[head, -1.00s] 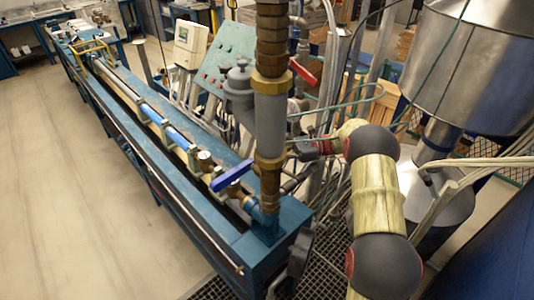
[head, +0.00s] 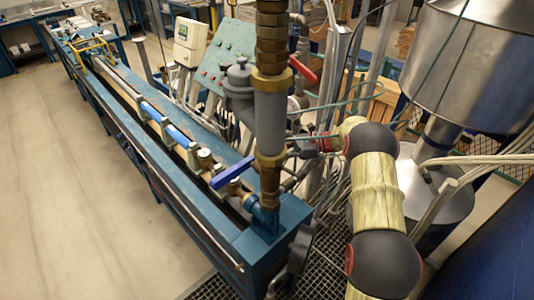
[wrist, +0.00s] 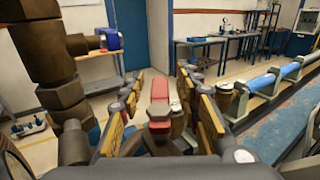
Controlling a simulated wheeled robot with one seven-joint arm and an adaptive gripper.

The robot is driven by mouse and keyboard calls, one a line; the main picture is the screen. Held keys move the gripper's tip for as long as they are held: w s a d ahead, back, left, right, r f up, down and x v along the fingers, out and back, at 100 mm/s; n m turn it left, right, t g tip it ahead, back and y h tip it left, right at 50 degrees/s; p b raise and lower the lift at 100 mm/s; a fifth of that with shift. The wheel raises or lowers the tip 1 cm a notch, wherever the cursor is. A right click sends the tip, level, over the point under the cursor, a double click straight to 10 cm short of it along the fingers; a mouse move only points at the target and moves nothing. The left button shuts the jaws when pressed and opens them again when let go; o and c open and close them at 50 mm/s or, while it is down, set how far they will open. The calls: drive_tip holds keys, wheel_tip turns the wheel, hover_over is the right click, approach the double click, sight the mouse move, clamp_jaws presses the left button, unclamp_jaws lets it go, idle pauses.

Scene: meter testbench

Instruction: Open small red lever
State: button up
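A small red lever (wrist: 159,90) with a dark bolt at its near end shows in the middle of the wrist view. My gripper (wrist: 162,100) is open, with one finger on each side of the lever. A gap shows between the lever and the fingers; I cannot tell whether either finger touches it. In the head view my gripper (head: 304,148) is at the vertical pipe, mostly hidden, and the lever between its fingers cannot be made out there. Another red lever (head: 302,71) shows higher up, right of the pipe.
The thick brown and grey pipe (head: 270,115) stands right beside my gripper; it is at the left in the wrist view (wrist: 55,65). A blue lever (head: 232,172) sits left of it on the long blue bench (head: 262,242). A metal tank (head: 465,65) stands at the right.

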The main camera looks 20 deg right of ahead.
drive_tip(key=d, duration=1.2)
drive_tip(key=shift+s, duration=0.2)
drive_tip(key=shift+c, duration=0.2)
